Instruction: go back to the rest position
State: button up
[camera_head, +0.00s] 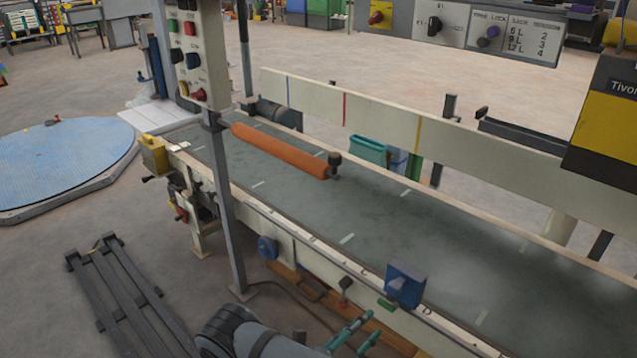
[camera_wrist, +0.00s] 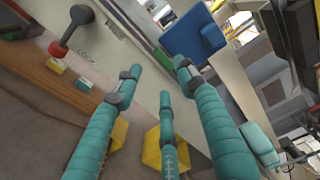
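My gripper (camera_head: 352,330) has teal fingers and is at the bottom of the head view, in front of the conveyor's near side rail. In the wrist view its fingers (camera_wrist: 158,80) are spread apart with nothing between them. Their tips point toward the conveyor's side, near a blue block (camera_head: 405,285), which also shows in the wrist view (camera_wrist: 193,35). The fingers appear clear of both.
The conveyor belt (camera_head: 380,225) runs diagonally, with an orange roller (camera_head: 278,150) across it. A grey post (camera_head: 228,210) carries a button panel (camera_head: 190,55). A dark slatted frame (camera_head: 125,300) lies on the floor at left. A blue round platform (camera_head: 60,160) is farther back.

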aim_at(382, 306)
jog(key=shift+m, duration=0.7)
jog(key=x, duration=0.7)
jog(key=shift+w+a+r, duration=0.1)
jog(key=shift+w+r, duration=0.05)
jog(key=shift+r+m, duration=0.2)
jog(key=shift+m, duration=0.5)
jog(key=m, duration=0.3)
jog(key=shift+r+m, duration=0.3)
jog(key=shift+m, duration=0.1)
jog(key=m, duration=0.2)
jog(key=m+b, duration=0.1)
jog(key=shift+s+d+r+m, duration=0.2)
jog(key=shift+r+m, duration=0.1)
jog(key=shift+m, duration=0.1)
jog(key=shift+s+d+r+m+b, duration=0.15)
jog(key=shift+m+b, duration=0.25)
jog(key=shift+m, duration=0.35)
jog(key=shift+s+r+m+b, duration=0.15)
jog(key=shift+m+b, duration=0.25)
jog(key=shift+m, duration=0.35)
jog(key=shift+w, duration=0.1)
